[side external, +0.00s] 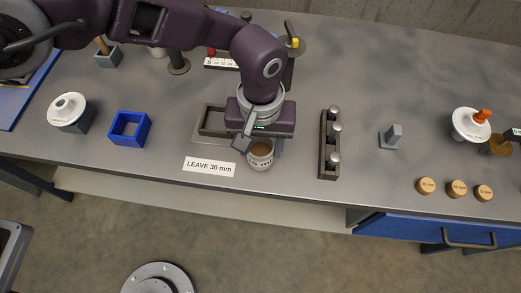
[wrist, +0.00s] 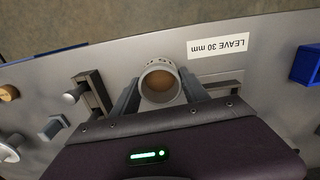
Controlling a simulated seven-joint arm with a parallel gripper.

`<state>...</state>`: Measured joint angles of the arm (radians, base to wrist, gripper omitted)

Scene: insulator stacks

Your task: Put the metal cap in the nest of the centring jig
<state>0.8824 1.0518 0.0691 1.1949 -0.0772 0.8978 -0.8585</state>
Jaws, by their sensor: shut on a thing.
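My gripper (side external: 260,146) is shut on a pale grey cup-shaped piece, which I take to be the metal cap (side external: 261,160). Its open mouth faces up, with brown inside and dark lettering around its side. In the wrist view the cap (wrist: 160,84) sits between the two fingers of my gripper (wrist: 165,95). I cannot tell whether its base touches the bench. A low grey frame on a plate, perhaps the centring jig (side external: 203,128), lies just left of my gripper, behind the "LEAVE 30 mm" label (side external: 209,167). My gripper hides part of this frame and any nest in it.
A dark rack (side external: 324,170) with three silver round-topped pins stands to the right. Beyond it are a grey post (side external: 393,134), several wooden discs (side external: 426,186) and a white insulator (side external: 470,125). A blue open box (side external: 129,128) and another white insulator (side external: 68,108) stand left.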

